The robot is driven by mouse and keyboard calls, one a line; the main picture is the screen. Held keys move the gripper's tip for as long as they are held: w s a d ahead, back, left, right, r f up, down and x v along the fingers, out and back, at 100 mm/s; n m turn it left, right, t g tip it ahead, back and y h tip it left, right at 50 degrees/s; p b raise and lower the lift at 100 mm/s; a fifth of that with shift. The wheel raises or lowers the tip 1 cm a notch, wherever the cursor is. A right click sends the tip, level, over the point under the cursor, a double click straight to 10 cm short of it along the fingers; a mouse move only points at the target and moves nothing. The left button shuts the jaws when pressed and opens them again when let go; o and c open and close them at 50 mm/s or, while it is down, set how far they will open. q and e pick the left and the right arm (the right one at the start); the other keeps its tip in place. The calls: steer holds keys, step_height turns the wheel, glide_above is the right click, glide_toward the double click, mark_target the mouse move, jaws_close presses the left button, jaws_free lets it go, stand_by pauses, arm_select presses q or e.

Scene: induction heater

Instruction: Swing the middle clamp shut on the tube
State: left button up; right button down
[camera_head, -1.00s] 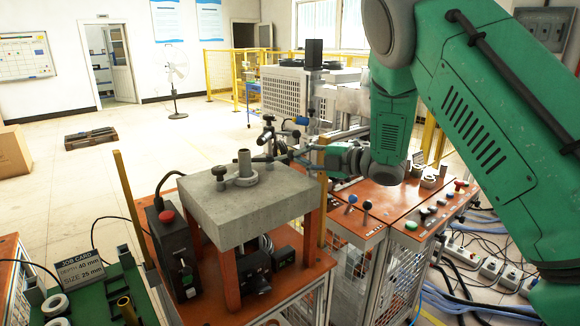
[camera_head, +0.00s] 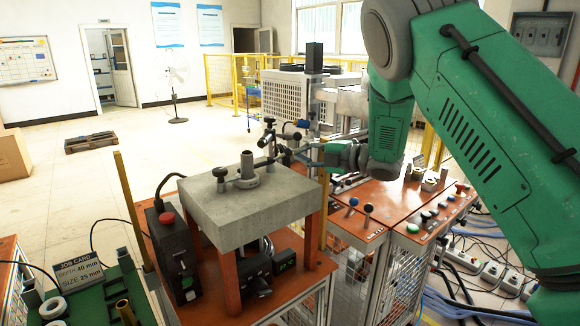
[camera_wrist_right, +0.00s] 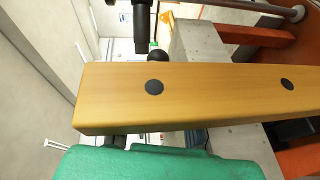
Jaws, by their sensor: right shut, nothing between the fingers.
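The grey tube (camera_head: 246,164) stands upright from a round collar on the concrete block (camera_head: 240,224). A dark clamp with a knob (camera_head: 220,174) is on the block just left of the tube; I cannot tell if it is the middle clamp. My right gripper (camera_head: 268,138) is behind and slightly right of the tube, shut and empty. Its thin dark fingers overlap other dark parts there, so I cannot tell whether it touches a clamp. In the right wrist view a dark rod (camera_wrist_right: 141,25) hangs above a yellow-brown bar. My left gripper is not in view.
The yellow-brown bar (camera_wrist_right: 200,95) crosses the right wrist view close up; a yellow post (camera_head: 325,209) stands right of the block. A control box with a red button (camera_head: 167,217) is left of the block. Knobbed levers (camera_head: 368,208) are at right. A job card (camera_head: 79,267) is at lower left.

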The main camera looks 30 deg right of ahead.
steer(key=v, duration=1.2)
steer(key=shift+w+d+f, duration=0.1)
steer(key=shift+d+f, duration=0.05)
steer(key=shift+f, duration=0.05)
stand_by(0.9)
